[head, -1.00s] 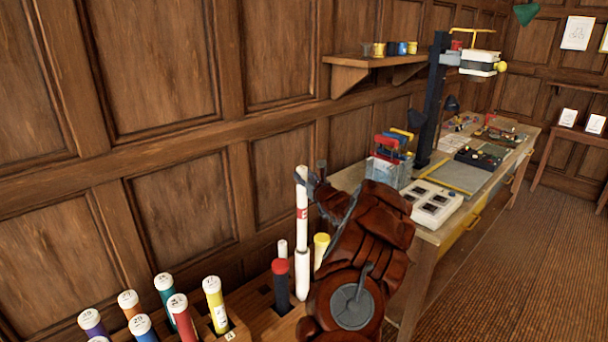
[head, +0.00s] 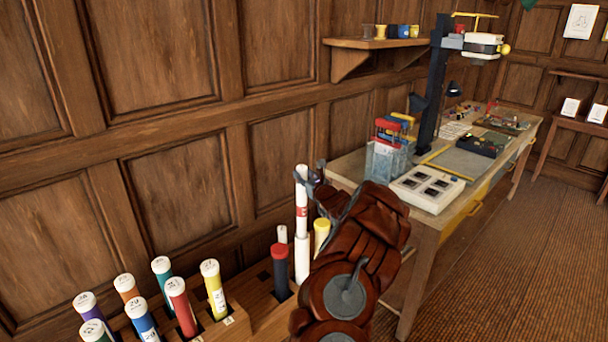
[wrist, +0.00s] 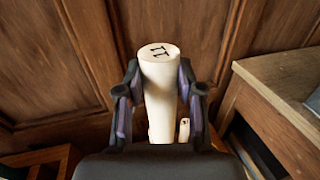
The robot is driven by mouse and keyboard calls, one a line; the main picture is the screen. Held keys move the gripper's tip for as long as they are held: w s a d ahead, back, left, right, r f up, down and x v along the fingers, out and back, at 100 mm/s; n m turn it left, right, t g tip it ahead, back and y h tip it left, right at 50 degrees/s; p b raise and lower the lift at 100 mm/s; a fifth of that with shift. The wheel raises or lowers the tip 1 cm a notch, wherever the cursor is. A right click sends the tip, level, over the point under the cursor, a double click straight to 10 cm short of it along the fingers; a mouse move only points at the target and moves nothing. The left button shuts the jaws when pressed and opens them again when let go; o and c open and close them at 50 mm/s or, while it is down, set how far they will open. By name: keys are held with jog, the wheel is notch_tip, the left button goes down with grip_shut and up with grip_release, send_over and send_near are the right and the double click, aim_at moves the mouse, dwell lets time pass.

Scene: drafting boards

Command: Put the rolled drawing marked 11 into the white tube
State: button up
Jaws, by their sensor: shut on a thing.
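The rolled drawing (head: 301,188) is white with a red band. It stands upright in my gripper (head: 311,178). In the wrist view the drawing (wrist: 160,75) shows the mark 11 on its top end, between both fingers of my gripper (wrist: 160,95). My gripper is shut on its upper part. The white tube (head: 302,258) stands upright in the rack, directly under the drawing and in line with it. The drawing's lower end meets the tube's mouth and seems to be inside it; how deep is hidden.
The wooden rack (head: 262,318) holds several capped tubes at the left. A red-capped dark tube (head: 281,270) and a yellow-topped tube (head: 321,235) stand close beside the white tube. A workbench (head: 425,232) is to the right, the panelled wall behind.

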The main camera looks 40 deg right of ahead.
aim_at(304, 197)
jog(key=shift+f+b, duration=2.75)
jog(key=shift+f, duration=1.6)
jog(key=o, duration=1.2)
jog(key=shift+s, duration=0.15)
jog(key=shift+v, duration=5.85)
